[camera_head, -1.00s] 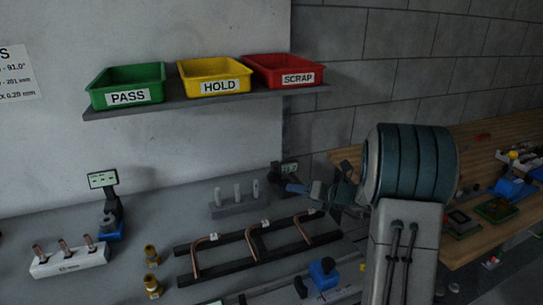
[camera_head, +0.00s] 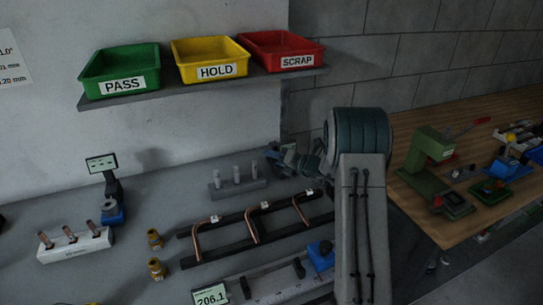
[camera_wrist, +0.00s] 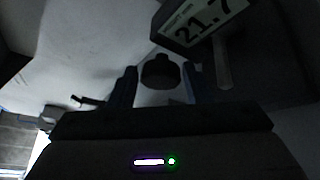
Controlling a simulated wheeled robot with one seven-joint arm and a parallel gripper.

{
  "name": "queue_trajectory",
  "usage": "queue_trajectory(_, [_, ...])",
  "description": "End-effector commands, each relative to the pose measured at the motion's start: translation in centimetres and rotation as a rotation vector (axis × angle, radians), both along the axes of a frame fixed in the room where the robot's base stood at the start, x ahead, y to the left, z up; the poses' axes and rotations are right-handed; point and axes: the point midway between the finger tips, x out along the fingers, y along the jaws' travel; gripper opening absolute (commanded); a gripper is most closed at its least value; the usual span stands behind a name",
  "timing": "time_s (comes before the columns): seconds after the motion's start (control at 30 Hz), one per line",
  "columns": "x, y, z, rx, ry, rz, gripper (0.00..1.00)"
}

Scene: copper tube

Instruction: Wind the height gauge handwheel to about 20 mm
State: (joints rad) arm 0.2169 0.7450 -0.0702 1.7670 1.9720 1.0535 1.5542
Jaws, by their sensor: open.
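The height gauge display (camera_wrist: 198,22) is tilted at the top of the wrist view and reads about 21.7. Below it is a dark round knob (camera_wrist: 160,72), which looks like the handwheel. My gripper (camera_wrist: 157,86) is open, with one finger on each side of the knob; gaps show between knob and fingers. In the head view my gripper (camera_head: 283,158) is at the back of the bench, beside the grey block with pale pins (camera_head: 237,187). The gauge cannot be made out there; my arm and gripper cover that spot.
A rack (camera_head: 190,234) with bent copper tubes lies in front of my gripper. A shelf (camera_head: 150,97) with green, yellow and red bins hangs above. A second display (camera_head: 101,164) stands at left. A wooden bench (camera_head: 428,215) with a green press is at right.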

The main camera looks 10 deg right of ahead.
Motion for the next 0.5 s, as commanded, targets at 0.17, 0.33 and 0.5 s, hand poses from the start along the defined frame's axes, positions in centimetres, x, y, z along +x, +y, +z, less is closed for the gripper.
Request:
queue_trajectory(0.17, [1.21,0.99,-0.31,-0.001,-0.001,0.0,0.45])
queue_trajectory(0.33, [1.44,1.21,-0.48,-0.002,0.001,0.0,0.45])
queue_trajectory(0.5, [1.41,1.22,-0.46,-0.001,0.0,0.001,0.42])
